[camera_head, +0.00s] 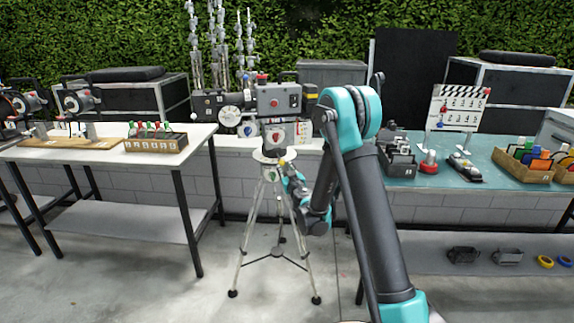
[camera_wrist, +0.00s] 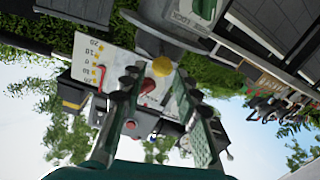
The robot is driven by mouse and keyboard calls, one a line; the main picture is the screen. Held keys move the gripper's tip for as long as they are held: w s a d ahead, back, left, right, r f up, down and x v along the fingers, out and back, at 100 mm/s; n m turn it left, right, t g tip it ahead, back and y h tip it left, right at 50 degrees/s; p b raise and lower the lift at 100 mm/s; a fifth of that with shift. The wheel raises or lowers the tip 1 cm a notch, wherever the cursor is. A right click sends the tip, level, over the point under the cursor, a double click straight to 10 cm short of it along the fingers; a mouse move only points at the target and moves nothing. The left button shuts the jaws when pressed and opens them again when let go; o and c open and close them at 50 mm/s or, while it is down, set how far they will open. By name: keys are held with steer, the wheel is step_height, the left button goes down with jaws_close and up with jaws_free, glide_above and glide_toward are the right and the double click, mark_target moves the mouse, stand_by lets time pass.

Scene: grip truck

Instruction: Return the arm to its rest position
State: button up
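My arm reaches forward and bends down beside the tripod (camera_head: 248,222) in the head view. My gripper (camera_head: 283,166) is small there, close below the tripod's round top plate. In the wrist view, my gripper (camera_wrist: 156,78) shows two green and dark fingers spread apart. A yellow knob (camera_wrist: 161,69) and a red part appear between or beyond them, with no visible grip on either. The grey camera (camera_head: 279,99) sits on the tripod. I cannot tell whether my fingers touch the tripod.
A white table (camera_head: 60,151) with a wooden bin (camera_head: 156,144) stands at left. A teal table (camera_head: 484,178) at right carries a clapperboard (camera_head: 459,108), a red button and a wooden box (camera_head: 524,164). Concrete floor is clear in front of the tripod.

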steer(key=s+d+r+m+g+h, duration=0.1)
steer(key=s+d+m+g+h, duration=0.15)
steer(key=s+d, duration=0.45)
steer(key=s+d+r+m+g+h, duration=0.15)
steer(key=s+d+h, duration=0.25)
steer(key=d, duration=0.6)
steer(key=s+d+r+m+g+h, duration=0.1)
steer(key=s+d+r+m+h, duration=0.15)
steer(key=s+d, duration=0.45)
steer(key=s+f+g+y, duration=0.1)
steer(key=s+f+g, duration=0.3)
steer(key=s, duration=1)
steer(key=s+d+f+g+y, duration=0.1)
steer(key=s+f+g, duration=0.3)
steer(key=s, duration=0.9)
step_height(320, 180, down, 4)
steer(key=shift+s+d+r+n+y, duration=0.15)
steer(key=shift+s+d+n+y, duration=0.2)
steer(key=shift+y, duration=0.35)
